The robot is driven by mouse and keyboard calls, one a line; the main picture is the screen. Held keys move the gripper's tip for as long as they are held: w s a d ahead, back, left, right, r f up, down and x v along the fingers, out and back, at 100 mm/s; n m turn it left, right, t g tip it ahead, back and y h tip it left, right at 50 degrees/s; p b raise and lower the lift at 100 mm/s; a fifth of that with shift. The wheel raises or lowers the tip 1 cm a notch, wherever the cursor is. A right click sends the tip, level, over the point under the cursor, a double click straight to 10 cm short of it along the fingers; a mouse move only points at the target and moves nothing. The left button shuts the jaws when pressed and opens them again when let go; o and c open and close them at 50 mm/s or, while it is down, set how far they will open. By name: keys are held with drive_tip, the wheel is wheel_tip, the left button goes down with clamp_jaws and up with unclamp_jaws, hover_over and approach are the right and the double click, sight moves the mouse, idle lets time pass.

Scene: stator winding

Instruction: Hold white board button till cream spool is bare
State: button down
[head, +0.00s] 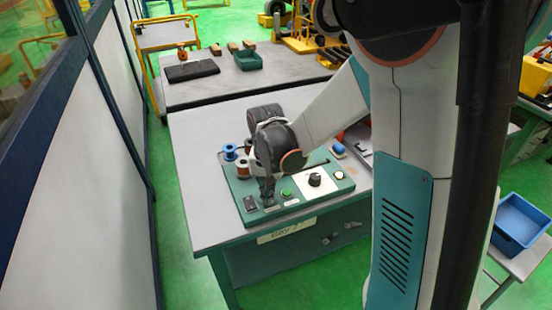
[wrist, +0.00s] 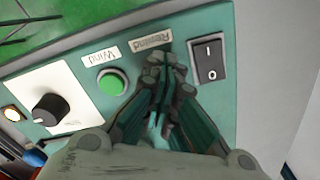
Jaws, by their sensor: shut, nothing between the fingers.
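The teal control board (head: 240,199) lies on the grey workbench. My gripper (head: 268,203) points down at its front left, fingers closed together with nothing between them. In the wrist view my fingertips (wrist: 166,62) are just at the "Rewind" label (wrist: 150,43), between the green button (wrist: 111,83) and the black rocker switch (wrist: 209,62). No white button shows; the spot below that label is covered by my fingers, and I cannot tell whether they press. A small spool with a pale rim and copper-brown winding (head: 243,170) stands behind my gripper; how much wire it holds is unclear.
A blue spool (head: 230,152) stands at the board's back left. A black knob (head: 315,180) sits on a white panel to the right, with a "Wind" label (wrist: 98,58) above the green button. My arm hides the board's middle. The bench's left side (head: 200,170) is clear.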

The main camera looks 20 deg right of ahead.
drive_tip(key=shift+r, duration=0.1)
drive_tip(key=shift+r+p, duration=2.45)
drive_tip(key=shift+r, duration=1)
drive_tip(key=s+r+n+t+b, duration=0.1)
drive_tip(key=s+r+n+t, duration=0.5)
drive_tip(key=s+r, duration=0.8)
drive_tip(key=shift+s+t, duration=0.5)
drive_tip(key=shift+t, duration=0.1)
